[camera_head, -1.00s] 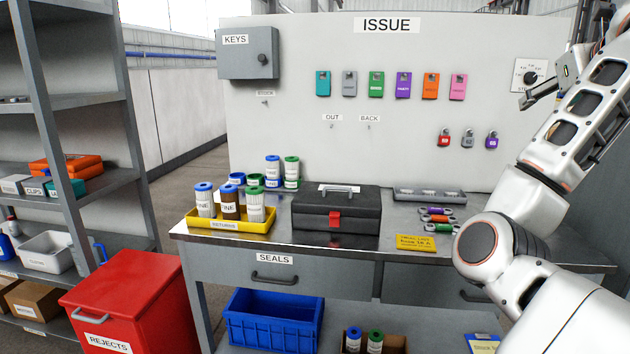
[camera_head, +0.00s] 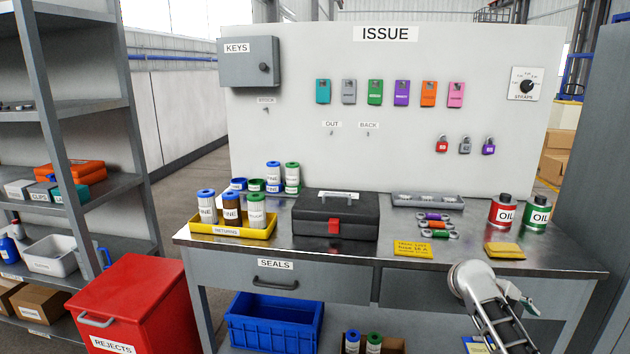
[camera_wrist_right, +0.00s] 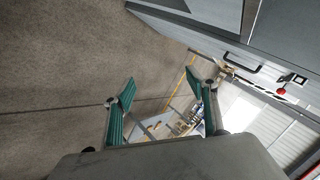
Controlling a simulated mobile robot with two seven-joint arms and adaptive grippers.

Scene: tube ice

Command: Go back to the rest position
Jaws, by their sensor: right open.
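My right arm (camera_head: 488,305) shows at the lower right of the head view, low in front of the workbench's right part. Its gripper (camera_head: 518,297) is small and partly hidden there. In the right wrist view its two green-padded fingers (camera_wrist_right: 168,92) stand wide apart with nothing between them. Beyond them are the grey floor (camera_wrist_right: 70,70) and, at the upper right, a grey unit with a dark handle (camera_wrist_right: 242,63). My left gripper is not in view.
The workbench (camera_head: 470,259) holds a yellow tray of tubes (camera_head: 232,232), a black toolbox (camera_head: 335,214), a grey tray (camera_head: 428,201), a red oil can (camera_head: 501,212) and a green one (camera_head: 537,214). A red rejects bin (camera_head: 135,300) and shelves (camera_head: 100,100) stand at left.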

